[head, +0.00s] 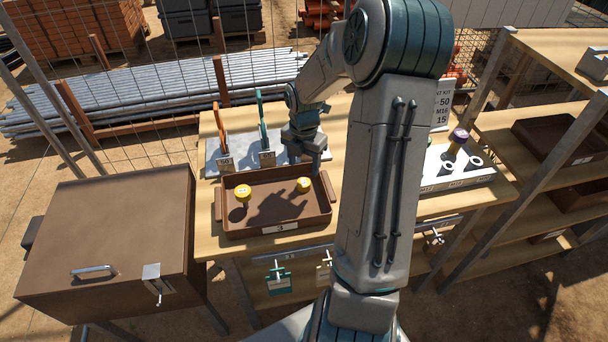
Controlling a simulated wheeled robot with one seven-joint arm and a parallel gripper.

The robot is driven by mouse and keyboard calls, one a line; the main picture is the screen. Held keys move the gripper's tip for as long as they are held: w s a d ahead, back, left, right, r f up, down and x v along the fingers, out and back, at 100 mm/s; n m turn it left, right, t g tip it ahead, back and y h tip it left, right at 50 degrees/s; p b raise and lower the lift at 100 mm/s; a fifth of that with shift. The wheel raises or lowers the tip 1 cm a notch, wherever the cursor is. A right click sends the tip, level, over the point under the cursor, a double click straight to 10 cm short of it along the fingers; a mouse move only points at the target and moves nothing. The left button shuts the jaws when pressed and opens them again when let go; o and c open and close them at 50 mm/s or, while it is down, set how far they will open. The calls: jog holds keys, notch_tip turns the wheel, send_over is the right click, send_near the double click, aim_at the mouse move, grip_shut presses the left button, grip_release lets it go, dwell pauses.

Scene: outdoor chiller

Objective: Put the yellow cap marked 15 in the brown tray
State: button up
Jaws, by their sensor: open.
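The brown tray (234,228) sits on the wooden bench, with a white label on its front. Two yellow caps are in it: one yellow cap (243,191) at the left, the other yellow cap (304,185) toward the back right. The marks on both are too small to read, so I cannot tell which is 15. My gripper (316,165) is open, pointing down over the tray's back right corner, just behind and right of the right-hand cap. It appears empty and apart from the cap. My arm hides part of the bench right of the tray.
Behind the tray is a grey rack (240,150) with upright orange and teal handled tools. Right of my arm stand a white block (455,180) with a purple-topped piece (459,136) and a sign (442,105). A brown box (110,235) stands left of the bench.

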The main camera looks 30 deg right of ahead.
jog(key=s+a+r+m+t+h, duration=0.1)
jog(key=s+a+r+m, duration=0.3)
jog(key=r+m, duration=0.25)
jog(key=s+a+r+m+h, duration=0.1)
jog(key=s+a+r+m, duration=0.4)
jog(key=r, duration=0.2)
jog(key=s+a+r+m+t+y, duration=0.2)
jog(key=s+a+m, duration=0.3)
jog(key=s+m, duration=0.5)
jog(key=shift+s+a+r+m+t, duration=0.4)
jog(key=shift+r+m, duration=0.3)
jog(key=shift+m, duration=0.45)
